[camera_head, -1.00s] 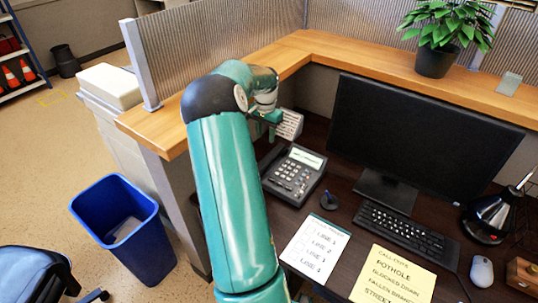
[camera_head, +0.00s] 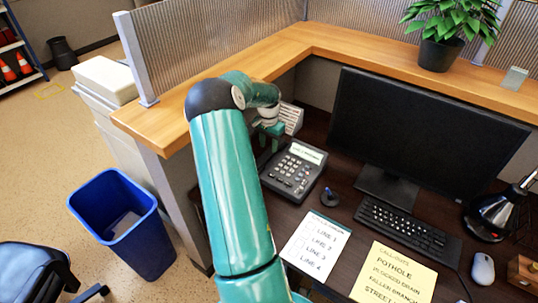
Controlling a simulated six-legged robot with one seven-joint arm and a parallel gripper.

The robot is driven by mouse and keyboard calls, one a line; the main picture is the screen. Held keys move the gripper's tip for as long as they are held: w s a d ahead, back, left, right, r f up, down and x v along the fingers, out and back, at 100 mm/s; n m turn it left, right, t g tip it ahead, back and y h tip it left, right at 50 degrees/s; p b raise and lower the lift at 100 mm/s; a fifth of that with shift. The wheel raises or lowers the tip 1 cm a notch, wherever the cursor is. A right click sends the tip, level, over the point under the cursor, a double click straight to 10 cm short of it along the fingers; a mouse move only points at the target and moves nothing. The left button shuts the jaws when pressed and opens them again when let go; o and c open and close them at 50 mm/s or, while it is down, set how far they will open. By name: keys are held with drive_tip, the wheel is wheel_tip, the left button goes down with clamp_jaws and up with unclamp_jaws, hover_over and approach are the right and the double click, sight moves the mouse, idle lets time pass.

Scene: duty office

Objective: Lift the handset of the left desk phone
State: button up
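One desk phone (camera_head: 293,170) is in view, dark grey with a lit display and a keypad, on the dark desk left of the monitor. Its left side, where a handset would lie, is dark and partly covered by my arm, so I cannot make out the handset clearly. My gripper (camera_head: 269,141) is at the phone's upper left, pointing down above that side. Its two green fingers look apart, with nothing visible between them. I cannot tell whether they touch the phone.
A grey slatted box (camera_head: 291,117) stands just behind my gripper. The wooden partition ledge (camera_head: 185,108) runs along the left and back. The monitor (camera_head: 420,145), keyboard (camera_head: 408,229), a small dark object (camera_head: 330,197) and paper sheets (camera_head: 315,246) lie to the right.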

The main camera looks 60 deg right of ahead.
sight(269, 151)
wheel_tip(269, 151, down, 4)
drive_tip(key=shift+f, duration=0.15)
drive_tip(key=c, duration=0.6)
drive_tip(key=shift+c, duration=0.7)
